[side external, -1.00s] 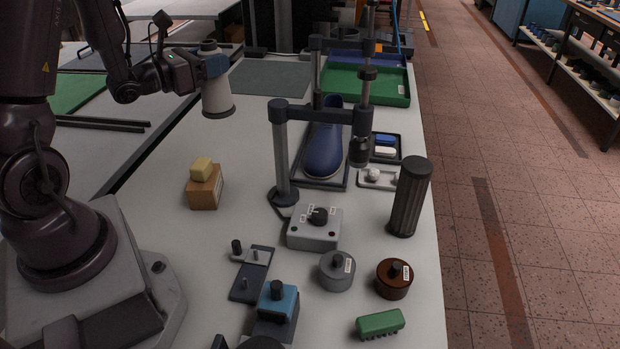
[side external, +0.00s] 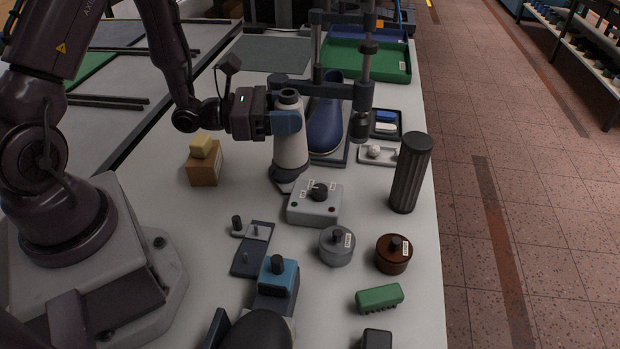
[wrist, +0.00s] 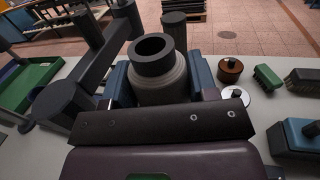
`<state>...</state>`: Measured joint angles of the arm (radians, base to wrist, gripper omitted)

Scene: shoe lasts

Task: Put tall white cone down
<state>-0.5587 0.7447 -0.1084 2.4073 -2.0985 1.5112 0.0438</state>
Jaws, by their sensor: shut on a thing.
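The tall white cone (side external: 291,146) is upright in my gripper (side external: 287,122), with a dark ring at its top. In the side view it stands in front of the post of the dark metal frame, and I cannot tell whether its base touches anything. In the wrist view the cone (wrist: 160,75) shows its dark open top between the blue fingers of my gripper (wrist: 160,88). My gripper is shut on the cone.
A blue shoe (side external: 326,120) stands under the dark frame (side external: 342,89). A grey control box (side external: 314,204) is just in front of the cone. A dark ribbed cylinder (side external: 410,173) is to the right. A yellow-topped block (side external: 204,162) is to the left. Bare table lies between block and box.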

